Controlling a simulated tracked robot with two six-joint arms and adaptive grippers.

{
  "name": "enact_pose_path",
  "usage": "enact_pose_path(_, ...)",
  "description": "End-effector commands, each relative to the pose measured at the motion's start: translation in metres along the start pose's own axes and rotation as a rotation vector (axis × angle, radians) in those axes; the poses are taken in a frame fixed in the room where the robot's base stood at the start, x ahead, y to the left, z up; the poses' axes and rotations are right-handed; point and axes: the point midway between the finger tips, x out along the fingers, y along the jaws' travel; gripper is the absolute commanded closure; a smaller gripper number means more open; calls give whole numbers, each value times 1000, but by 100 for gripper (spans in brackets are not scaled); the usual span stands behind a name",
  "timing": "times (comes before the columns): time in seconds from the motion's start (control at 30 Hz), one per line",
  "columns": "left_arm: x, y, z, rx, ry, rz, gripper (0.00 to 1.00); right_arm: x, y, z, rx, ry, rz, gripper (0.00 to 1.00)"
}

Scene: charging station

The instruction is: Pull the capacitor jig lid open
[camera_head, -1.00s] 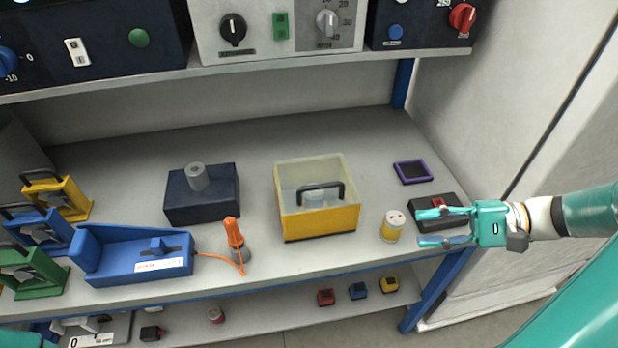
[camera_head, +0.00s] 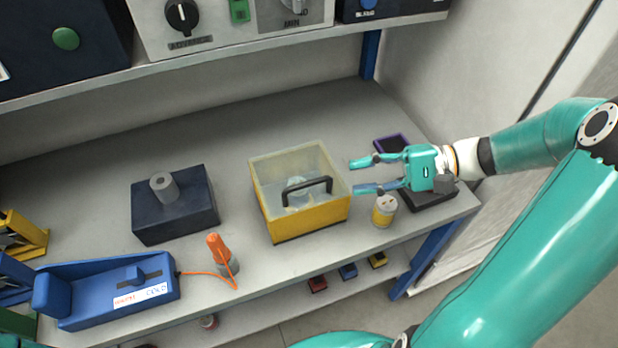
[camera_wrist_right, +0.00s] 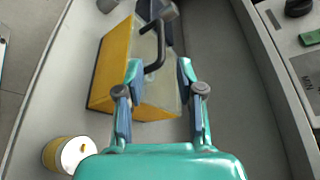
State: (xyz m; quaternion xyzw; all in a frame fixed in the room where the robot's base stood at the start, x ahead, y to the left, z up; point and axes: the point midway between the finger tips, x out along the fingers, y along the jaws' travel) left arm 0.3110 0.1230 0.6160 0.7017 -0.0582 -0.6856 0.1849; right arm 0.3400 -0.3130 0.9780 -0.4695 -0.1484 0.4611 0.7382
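The capacitor jig is a yellow box (camera_head: 312,222) with a translucent pale lid (camera_head: 290,160) and a dark arched handle (camera_head: 307,186) on its near side. The lid looks shut. The jig box also shows in the right wrist view (camera_wrist_right: 112,65), with the handle (camera_wrist_right: 155,45) beyond the fingers. My right gripper (camera_head: 360,176) is open and empty, just right of the box and apart from the handle. In the wrist view its spread fingers (camera_wrist_right: 159,72) point toward the handle. My left gripper is not in view.
A yellow and white capacitor can (camera_head: 384,211) stands right of the jig, close below my right gripper. A purple-rimmed tray (camera_head: 391,144) lies behind the gripper. A dark block with a grey cylinder (camera_head: 175,212), an orange-tipped tool (camera_head: 221,252) and a blue unit (camera_head: 110,290) stand left.

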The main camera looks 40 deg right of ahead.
Motion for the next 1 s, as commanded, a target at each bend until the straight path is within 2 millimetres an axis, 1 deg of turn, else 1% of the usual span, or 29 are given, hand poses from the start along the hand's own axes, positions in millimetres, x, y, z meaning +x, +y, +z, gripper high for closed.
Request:
enact_pose_path(0.03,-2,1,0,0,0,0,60,14,-1,2,0,-9,2,63)
enact_pose_path(0.2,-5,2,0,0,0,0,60,52,-1,2,1,-13,5,63)
enact_pose_path(0.4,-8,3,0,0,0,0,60,88,-1,2,-1,-11,5,63)
enact_pose_path(0.5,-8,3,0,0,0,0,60,99,-1,1,-1,-10,4,63)
enact_pose_path(0.6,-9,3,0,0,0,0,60,106,-1,1,-2,-9,4,63)
enact_pose_path(0.7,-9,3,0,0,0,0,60,109,0,0,-2,-7,5,63)
enact_pose_path(0.93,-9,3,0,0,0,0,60,110,0,0,-2,-7,5,63)
enact_pose_path(0.97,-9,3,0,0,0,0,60,110,0,0,-2,-7,5,64)
enact_pose_path(1.0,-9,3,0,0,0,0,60,110,0,0,-2,-7,5,71)
